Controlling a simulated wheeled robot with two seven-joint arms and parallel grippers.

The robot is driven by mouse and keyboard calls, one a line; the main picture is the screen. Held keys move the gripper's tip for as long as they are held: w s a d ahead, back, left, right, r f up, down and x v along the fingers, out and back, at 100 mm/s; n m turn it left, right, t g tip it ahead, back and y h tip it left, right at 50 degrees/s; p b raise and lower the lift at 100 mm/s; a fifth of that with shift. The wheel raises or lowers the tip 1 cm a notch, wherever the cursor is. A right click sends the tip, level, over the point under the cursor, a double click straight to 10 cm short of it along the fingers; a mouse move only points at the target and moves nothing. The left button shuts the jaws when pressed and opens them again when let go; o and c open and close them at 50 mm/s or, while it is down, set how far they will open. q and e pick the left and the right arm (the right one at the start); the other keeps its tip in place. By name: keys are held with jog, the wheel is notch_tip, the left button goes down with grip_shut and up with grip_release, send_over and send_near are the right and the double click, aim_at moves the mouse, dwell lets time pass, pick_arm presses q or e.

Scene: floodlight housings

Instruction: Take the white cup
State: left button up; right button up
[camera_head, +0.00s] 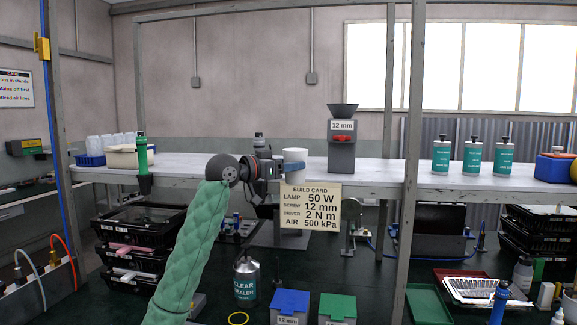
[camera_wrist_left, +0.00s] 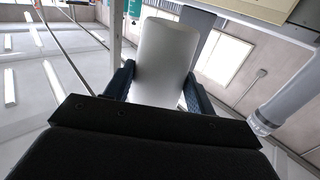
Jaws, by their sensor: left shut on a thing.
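The white cup (camera_head: 295,155) is in the head view at the middle of the long shelf, just above the build card. My left gripper (camera_head: 281,168) reaches it from the left and is shut on it. In the left wrist view the cup (camera_wrist_left: 164,55) fills the space between the two dark fingers, which touch its sides. The gripper hides part of the cup's left side. I cannot tell whether its base touches the shelf. My right gripper is not in view.
The build card (camera_head: 310,207) hangs at the shelf's (camera_head: 385,173) front edge. A 12 mm screw dispenser (camera_head: 342,145) stands right of the cup. Several teal-labelled bottles (camera_head: 472,156) stand farther right, beyond a grey post (camera_head: 410,200). Blue (camera_head: 289,303) and green (camera_head: 337,307) bins sit below.

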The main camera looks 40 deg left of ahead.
aim_at(292, 154)
pick_arm(q)
jog(key=shift+s+d+r+p, duration=0.3)
jog(key=shift+s+d+r, duration=0.1)
jog(key=shift+s+r, duration=0.3)
jog(key=shift+s+d+r+p, duration=0.35)
jog(key=shift+s+r, duration=0.25)
jog(key=shift+r, duration=0.2)
